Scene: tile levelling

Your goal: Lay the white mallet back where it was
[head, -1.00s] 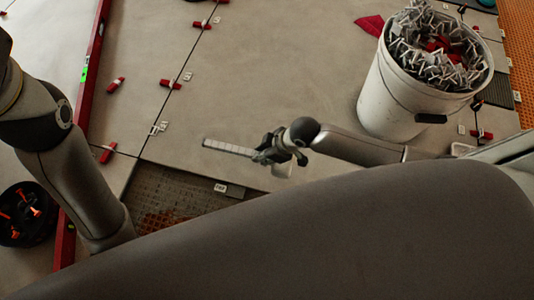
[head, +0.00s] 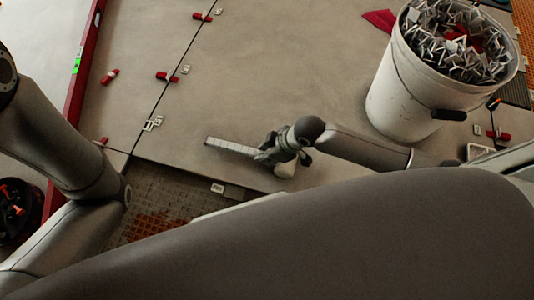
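The white mallet shows in the head view as a pale, banded handle (head: 229,146) pointing left, with a small whitish head (head: 285,170) below the gripper. My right gripper (head: 268,151) is around the mallet between these two parts and appears shut on it. The mallet is over the near edge of a large grey tile (head: 290,80); I cannot tell whether it touches the tile. My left arm comes in from the left and bends down behind my body, so the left gripper is out of sight.
A white bucket (head: 393,95) full of grey clips stands at right. Red wedges (head: 167,77) and pale clips (head: 153,123) line the tile joints. A red level (head: 77,80) lies at left, near a black tub (head: 20,212). Bare brown floor (head: 160,190) shows in front.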

